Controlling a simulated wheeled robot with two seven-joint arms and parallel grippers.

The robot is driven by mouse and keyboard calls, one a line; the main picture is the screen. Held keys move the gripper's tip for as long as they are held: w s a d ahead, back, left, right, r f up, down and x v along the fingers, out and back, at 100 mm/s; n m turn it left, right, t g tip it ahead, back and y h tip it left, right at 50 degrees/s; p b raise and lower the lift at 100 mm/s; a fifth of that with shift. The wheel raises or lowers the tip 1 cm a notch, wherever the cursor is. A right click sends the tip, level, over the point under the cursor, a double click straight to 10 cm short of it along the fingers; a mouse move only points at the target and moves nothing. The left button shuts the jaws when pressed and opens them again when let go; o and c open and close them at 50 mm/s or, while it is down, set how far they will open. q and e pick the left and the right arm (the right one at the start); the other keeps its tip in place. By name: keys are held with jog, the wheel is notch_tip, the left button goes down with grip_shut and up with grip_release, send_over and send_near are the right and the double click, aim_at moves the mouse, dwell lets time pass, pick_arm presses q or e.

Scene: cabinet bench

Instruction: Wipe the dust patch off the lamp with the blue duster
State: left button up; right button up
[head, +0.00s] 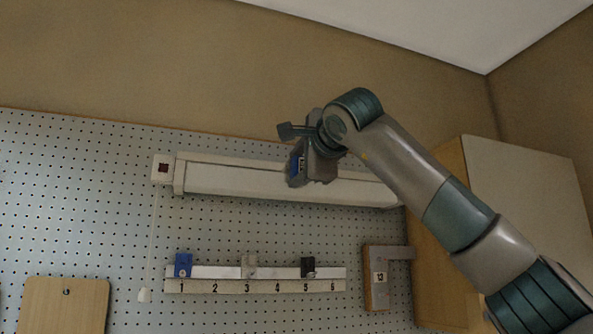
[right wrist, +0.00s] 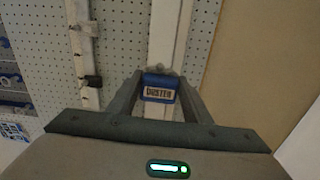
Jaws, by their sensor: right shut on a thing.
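The lamp (head: 235,181) is a long white fixture on the pegboard wall in the head view. It also shows as a pale strip in the right wrist view (right wrist: 168,35). My right gripper (head: 308,178) is in front of the lamp, right of its middle. It is shut on the blue duster (right wrist: 160,88), whose label reads DUSTER, held between the two fingers. A little of its blue shows in the head view. I cannot tell whether the duster touches the lamp. I cannot make out a dust patch; my gripper hides part of the lamp. My left gripper is not in view.
Below the lamp is a numbered rail (head: 215,287) with blue, beige and black clips. A bracket marked 13 (head: 377,278) is to its right. A wooden cabinet (head: 440,240) stands at the right, behind my right arm. A wooden board (head: 66,300) is at lower left.

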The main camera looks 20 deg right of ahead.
jog(key=shift+w, duration=0.15)
dwell(0.4)
jog(key=shift+w+r+p, duration=0.15)
jog(key=shift+w+p, duration=1.05)
jog(key=shift+w, duration=0.35)
jog(key=shift+w+p, duration=0.95)
jog(key=shift+w, duration=0.7)
jog(key=shift+w+a+p, duration=0.1)
jog(key=shift+w+p, duration=0.65)
jog(key=shift+w, duration=0.3)
jog(key=d, duration=0.4)
jog(key=shift+w, duration=0.1)
